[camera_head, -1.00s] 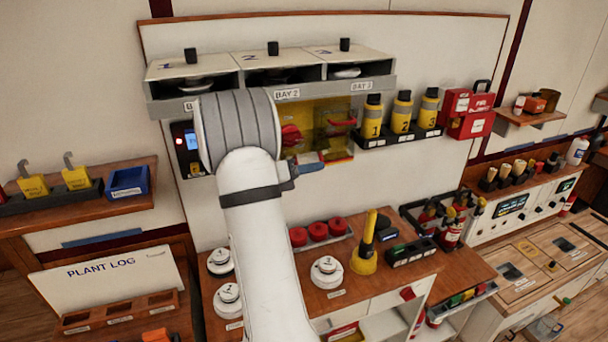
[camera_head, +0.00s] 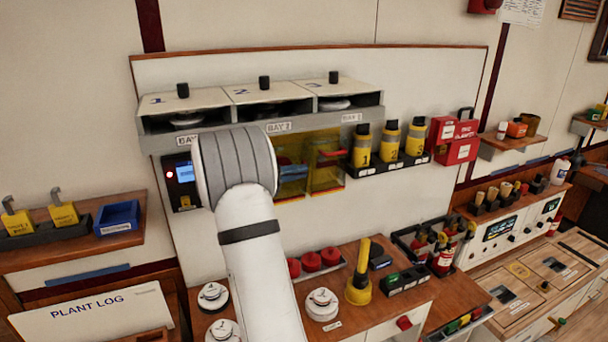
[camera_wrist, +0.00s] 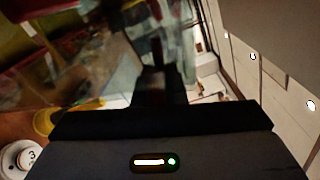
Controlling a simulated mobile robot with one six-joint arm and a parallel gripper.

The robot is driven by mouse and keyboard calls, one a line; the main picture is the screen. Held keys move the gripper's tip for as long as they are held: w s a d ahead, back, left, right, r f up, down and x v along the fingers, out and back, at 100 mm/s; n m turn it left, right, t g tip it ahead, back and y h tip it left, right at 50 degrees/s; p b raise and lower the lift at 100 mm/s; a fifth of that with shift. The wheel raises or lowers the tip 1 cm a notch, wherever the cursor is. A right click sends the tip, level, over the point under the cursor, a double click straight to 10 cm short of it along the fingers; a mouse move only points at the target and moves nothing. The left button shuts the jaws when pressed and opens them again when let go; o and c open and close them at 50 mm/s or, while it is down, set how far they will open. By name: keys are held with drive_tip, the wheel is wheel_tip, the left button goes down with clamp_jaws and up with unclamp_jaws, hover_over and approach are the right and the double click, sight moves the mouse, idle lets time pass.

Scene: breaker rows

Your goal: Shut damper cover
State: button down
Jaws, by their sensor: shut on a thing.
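Two see-through yellow damper covers hang on the wall under the bay shelf in the head view, a left one (camera_head: 291,187) and a right one (camera_head: 327,176). A red handle (camera_head: 334,153) shows at the right one. My arm hides the area to the left. In the wrist view, my dark gripper (camera_wrist: 160,80) is shut, with blurred see-through panes close ahead and to its left. The cover appears to be what it grips, but the contact is unclear.
The bay shelf (camera_head: 262,129) juts out above the covers. Yellow numbered bottles (camera_head: 389,140) and a red box (camera_head: 454,139) are to the right. Below, a wooden counter (camera_head: 345,263) holds red caps (camera_head: 311,261), white discs (camera_head: 322,304) and a yellow torch (camera_head: 359,272).

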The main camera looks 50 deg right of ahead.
drive_tip(key=shift+r, duration=0.1)
drive_tip(key=c, duration=1.5)
unclamp_jaws()
drive_tip(key=shift+s, duration=0.1)
drive_tip(key=b+v, duration=0.2)
drive_tip(key=v, duration=0.5)
drive_tip(key=shift+w+a, duration=0.2)
drive_tip(key=shift+a, duration=0.15)
